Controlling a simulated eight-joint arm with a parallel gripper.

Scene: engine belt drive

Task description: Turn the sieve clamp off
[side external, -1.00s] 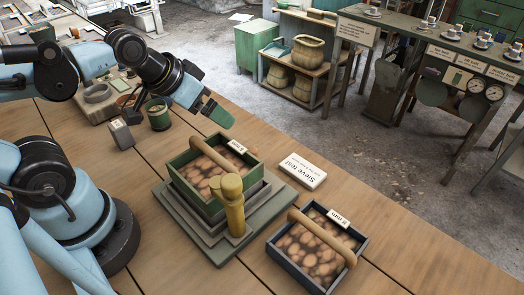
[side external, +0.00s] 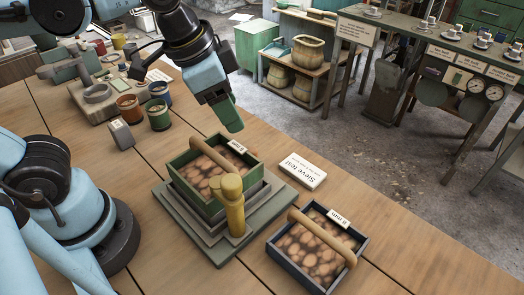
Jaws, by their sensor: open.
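The sieve clamp (side external: 235,208) is a yellow upright post with a thick rounded head, at the front right side of the green sieve box (side external: 186,185). The box has a wooden handle across it, holds brown lumps and sits on a stepped grey-green base plate (side external: 218,250). My gripper (side external: 232,127) is in the air above and behind the box, pointing down, apart from the clamp. It is open and holds nothing that I can see; the gap between its fingers is hard to make out from this side.
A dark blue sieve box (side external: 284,262) with a wooden handle stands at the front right. A white "Sieve test" card (side external: 303,170) lies behind it. Several small cups, including a green one (side external: 158,118), stand at the back left.

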